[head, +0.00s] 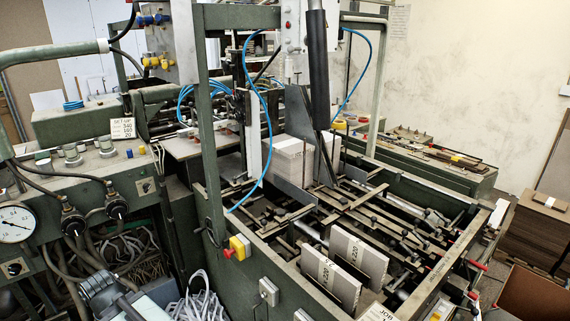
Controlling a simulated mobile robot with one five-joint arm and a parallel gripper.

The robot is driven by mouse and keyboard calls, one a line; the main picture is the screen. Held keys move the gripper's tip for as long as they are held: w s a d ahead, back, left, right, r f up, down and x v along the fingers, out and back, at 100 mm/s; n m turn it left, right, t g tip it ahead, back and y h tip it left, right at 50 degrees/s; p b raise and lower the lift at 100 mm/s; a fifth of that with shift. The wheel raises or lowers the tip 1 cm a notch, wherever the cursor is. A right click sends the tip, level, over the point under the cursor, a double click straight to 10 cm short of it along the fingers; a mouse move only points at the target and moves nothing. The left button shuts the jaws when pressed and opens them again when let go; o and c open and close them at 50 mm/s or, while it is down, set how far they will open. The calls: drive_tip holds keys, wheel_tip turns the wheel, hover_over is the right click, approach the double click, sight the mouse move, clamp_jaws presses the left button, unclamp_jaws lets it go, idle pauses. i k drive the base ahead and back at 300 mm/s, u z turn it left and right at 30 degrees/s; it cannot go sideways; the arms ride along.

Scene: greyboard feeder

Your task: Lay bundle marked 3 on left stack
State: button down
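Two grey board bundles with pale printed bands stand on edge, side by side, in the front of the machine bed: a nearer left one (338,288) and a farther right one (368,262). Both bands carry sideways print; I cannot surely read a 3 on either. Farther back, a left stack (290,162) of pale boards sits in the feeder against metal plates. A second stack (333,150) to its right is partly hidden by a dark upright. I cannot make out my gripper in this view.
Metal rails (375,215) and bars fill the bed between the bundles and the stacks. Blue hoses (263,100) and a green post (207,130) stand at the left. A yellow-and-red stop switch (238,248) is on the near frame. Brown boards (535,230) are piled at right.

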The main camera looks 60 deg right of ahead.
sight(290, 147)
drive_tip(key=k, duration=0.85)
drive_tip(key=u, duration=0.75)
drive_tip(key=i, duration=1.2)
drive_tip(key=z, duration=1.7)
